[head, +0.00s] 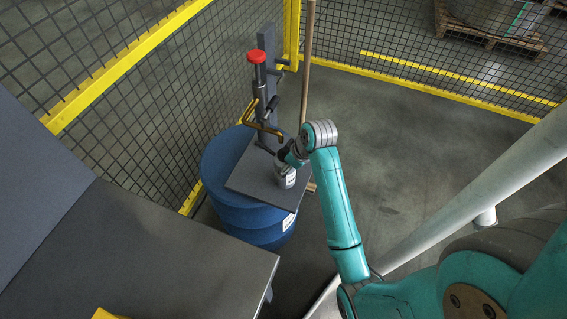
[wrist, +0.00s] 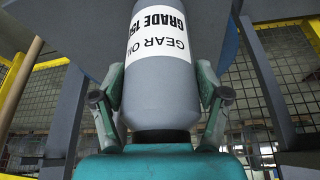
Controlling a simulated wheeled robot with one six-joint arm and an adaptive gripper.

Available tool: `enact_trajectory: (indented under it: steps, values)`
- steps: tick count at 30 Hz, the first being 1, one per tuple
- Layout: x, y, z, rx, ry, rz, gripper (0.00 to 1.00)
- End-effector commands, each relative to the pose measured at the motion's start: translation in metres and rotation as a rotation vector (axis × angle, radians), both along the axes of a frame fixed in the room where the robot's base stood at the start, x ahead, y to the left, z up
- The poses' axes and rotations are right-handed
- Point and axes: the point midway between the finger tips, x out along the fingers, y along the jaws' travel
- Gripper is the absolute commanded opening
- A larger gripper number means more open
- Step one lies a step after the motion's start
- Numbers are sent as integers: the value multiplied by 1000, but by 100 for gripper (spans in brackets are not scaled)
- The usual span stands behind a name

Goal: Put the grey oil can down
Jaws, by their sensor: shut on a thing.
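The grey oil can (head: 286,178) has a white label and is at the grey board (head: 262,186) on top of the blue drum (head: 222,205) in the head view. Whether its base touches the board I cannot tell. In the wrist view the can (wrist: 160,95) fills the middle, its label reading "GEAR OIL" upside down. My gripper (wrist: 160,98) has a finger on each side of the can and is shut on it. In the head view my gripper (head: 289,158) is small and partly hides the can.
A grey post with a red-capped tool (head: 257,57) and a yellow clamp (head: 252,118) rises behind the board. A wooden pole (head: 307,60) stands close by. Yellow-framed mesh fence encloses the corner. A grey table (head: 130,250) is at lower left.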

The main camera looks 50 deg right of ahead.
Motion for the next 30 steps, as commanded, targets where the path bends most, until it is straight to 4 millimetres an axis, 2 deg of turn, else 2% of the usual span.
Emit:
enact_trajectory:
  steps: [1, 4, 15, 16, 18, 19, 30]
  values:
    - [9, 2, 1, -1, -2, 4, 17]
    - [17, 3, 1, -1, -1, 2, 17]
    - [15, 3, -4, 0, 0, 1, 17]
    - [15, 3, -5, -1, 1, 1, 79]
    - [15, 3, -5, -1, 1, 1, 97]
    - [15, 3, -5, 0, 1, 0, 99]
    - [15, 3, -3, -1, 1, 1, 99]
